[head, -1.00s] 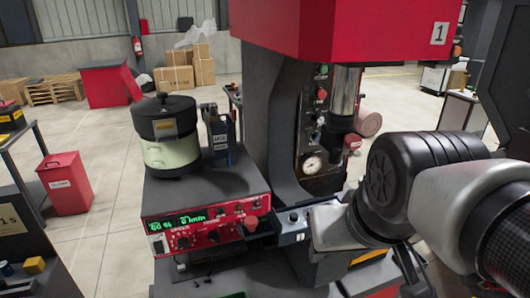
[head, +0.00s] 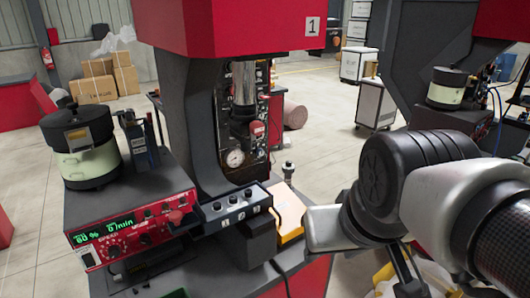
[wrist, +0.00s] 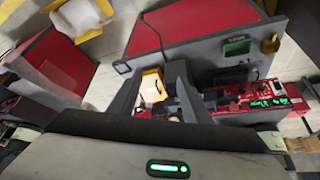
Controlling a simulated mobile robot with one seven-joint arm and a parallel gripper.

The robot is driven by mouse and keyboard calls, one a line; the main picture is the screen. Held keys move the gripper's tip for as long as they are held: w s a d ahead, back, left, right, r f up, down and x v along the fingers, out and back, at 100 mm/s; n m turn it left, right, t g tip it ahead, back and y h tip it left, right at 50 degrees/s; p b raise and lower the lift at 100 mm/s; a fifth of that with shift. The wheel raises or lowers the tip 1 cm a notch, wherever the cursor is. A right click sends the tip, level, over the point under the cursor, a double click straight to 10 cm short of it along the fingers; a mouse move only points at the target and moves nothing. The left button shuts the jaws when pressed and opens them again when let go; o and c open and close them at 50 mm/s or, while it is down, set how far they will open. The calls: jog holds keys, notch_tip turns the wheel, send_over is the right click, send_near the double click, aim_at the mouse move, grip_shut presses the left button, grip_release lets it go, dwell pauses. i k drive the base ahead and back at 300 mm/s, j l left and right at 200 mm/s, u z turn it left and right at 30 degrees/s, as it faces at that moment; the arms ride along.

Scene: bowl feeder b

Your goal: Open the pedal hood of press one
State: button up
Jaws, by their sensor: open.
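Press one (head: 240,25) has a red head with a "1" label and a grey column, left of my arm in the head view. My gripper (wrist: 157,74) shows in the wrist view as two dark fingers, spread apart with nothing held. A yellow and white block (wrist: 152,86) shows between and beyond the fingers; I cannot tell its distance from them. A yellow-edged item with pale contents (wrist: 80,18) lies at the upper left of the wrist view. I cannot tell which yellow part, if any, is the pedal hood. In the head view my arm hides much of the lower right.
A red control unit (head: 130,235) and a button box (head: 232,206) stand at the front of the press table. A bowl feeder (head: 80,145) sits at the left. Another press (head: 495,20) stands at the right. Open floor (head: 335,120) lies between the presses.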

aim_at(288, 210)
jog(key=i+l+u, duration=0.6)
jog(key=l, duration=0.3)
jog(key=i+j, duration=0.05)
